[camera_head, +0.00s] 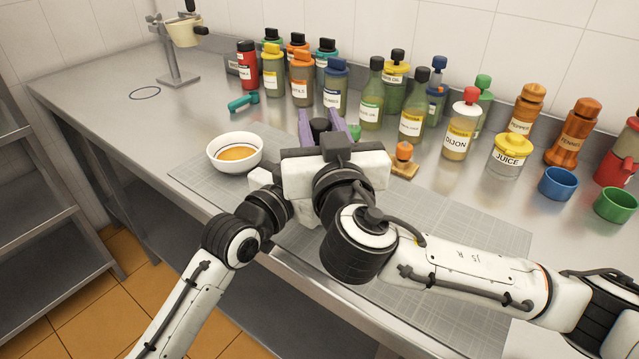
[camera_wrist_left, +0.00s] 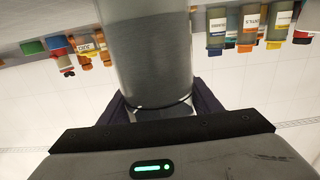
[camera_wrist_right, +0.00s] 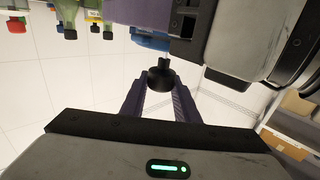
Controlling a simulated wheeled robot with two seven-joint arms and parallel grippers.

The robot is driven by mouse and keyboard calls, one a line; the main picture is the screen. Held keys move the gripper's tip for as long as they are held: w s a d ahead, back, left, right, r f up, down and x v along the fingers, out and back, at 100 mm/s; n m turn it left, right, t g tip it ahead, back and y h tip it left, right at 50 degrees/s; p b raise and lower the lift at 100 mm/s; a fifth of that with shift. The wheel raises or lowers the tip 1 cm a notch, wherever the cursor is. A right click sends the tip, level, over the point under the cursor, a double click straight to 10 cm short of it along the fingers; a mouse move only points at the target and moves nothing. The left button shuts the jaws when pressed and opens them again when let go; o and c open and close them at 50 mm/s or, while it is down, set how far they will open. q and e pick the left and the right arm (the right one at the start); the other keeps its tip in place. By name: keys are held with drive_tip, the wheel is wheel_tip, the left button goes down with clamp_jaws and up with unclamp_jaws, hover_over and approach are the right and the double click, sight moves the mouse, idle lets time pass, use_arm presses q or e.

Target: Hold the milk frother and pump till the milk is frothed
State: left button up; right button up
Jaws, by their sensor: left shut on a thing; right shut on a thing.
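The milk frother shows in the left wrist view as a grey metal cylinder (camera_wrist_left: 148,55) between the purple fingers of my left gripper (camera_wrist_left: 162,105), which is shut on it. In the right wrist view my right gripper (camera_wrist_right: 160,92) is shut on a black knob (camera_wrist_right: 160,76), apparently the frother's plunger. In the head view the right gripper (camera_head: 322,122) has purple fingers around a dark knob above the counter. My right wrist and gripper hide the frother body and most of the left gripper there. The milk inside cannot be seen.
A white bowl (camera_head: 235,152) with orange liquid stands left on the steel counter (camera_head: 130,120). Several bottles and jars line the back, including a Dijon bottle (camera_head: 461,125) and a juice jar (camera_head: 509,153). Blue (camera_head: 558,184) and green (camera_head: 615,205) cups stand at right.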

drive_tip(key=shift+f, duration=0.75)
drive_tip(key=o, duration=1.2)
drive_tip(key=shift+r, duration=0.1)
drive_tip(key=shift+s+d+r, duration=0.1)
drive_tip(key=shift+s+d, duration=0.05)
drive_tip(key=shift+s, duration=0.85)
drive_tip(key=shift+s+d+f, duration=0.1)
drive_tip(key=shift+s+d, duration=0.1)
drive_tip(key=shift+s, duration=0.8)
drive_tip(key=shift+s+d+r, duration=0.1)
drive_tip(key=shift+s+d, duration=0.05)
drive_tip(key=shift+s, duration=0.85)
